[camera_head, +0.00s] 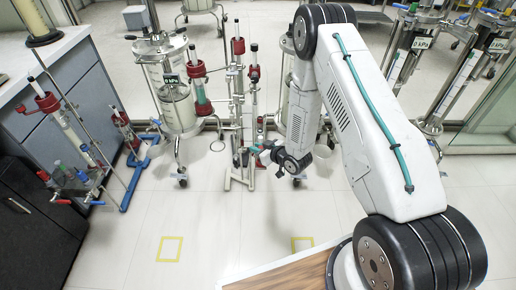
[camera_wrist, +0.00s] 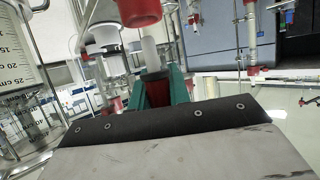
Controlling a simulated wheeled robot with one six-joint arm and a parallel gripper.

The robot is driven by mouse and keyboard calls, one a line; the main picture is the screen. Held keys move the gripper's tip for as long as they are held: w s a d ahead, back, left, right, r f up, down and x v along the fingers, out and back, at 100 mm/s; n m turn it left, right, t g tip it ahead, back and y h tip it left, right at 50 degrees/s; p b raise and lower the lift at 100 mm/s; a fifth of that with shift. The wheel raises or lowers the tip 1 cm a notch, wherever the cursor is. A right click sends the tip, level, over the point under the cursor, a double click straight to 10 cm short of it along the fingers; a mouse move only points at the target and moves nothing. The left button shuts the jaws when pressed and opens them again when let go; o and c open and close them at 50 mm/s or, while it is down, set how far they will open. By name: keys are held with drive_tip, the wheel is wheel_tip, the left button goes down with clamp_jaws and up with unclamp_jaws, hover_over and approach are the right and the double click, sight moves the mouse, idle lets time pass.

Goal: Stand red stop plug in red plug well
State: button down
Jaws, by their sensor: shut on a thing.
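My gripper (camera_head: 258,151) is at the end of my arm, low beside the central column stand. In the wrist view its teal fingers (camera_wrist: 160,88) are shut on a small red piece, which I take to be the red stop plug (camera_wrist: 156,92). The fingers and black palm hide much of it. A pale tube end (camera_wrist: 150,53) shows just beyond the fingertips, under a red collar (camera_wrist: 139,11); I cannot tell whether it touches the plug. I cannot pick out the red plug well for certain in either view.
The central stand (camera_head: 240,112) carries upright columns with red clamps. A glass vessel (camera_head: 176,98) stands left of it. A blue-based column rack (camera_head: 85,180) is at the left by the cabinets. Yellow floor squares (camera_head: 170,249) lie in front on open floor.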

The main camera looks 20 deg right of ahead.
drive_tip(key=shift+f, duration=0.45)
drive_tip(key=shift+f, duration=0.35)
drive_tip(key=shift+f, duration=0.8)
drive_tip(key=c, duration=1.2)
unclamp_jaws()
drive_tip(key=shift+c, duration=0.2)
drive_tip(key=v, duration=0.7)
drive_tip(key=shift+s+d, duration=0.15)
drive_tip(key=shift+s, duration=0.2)
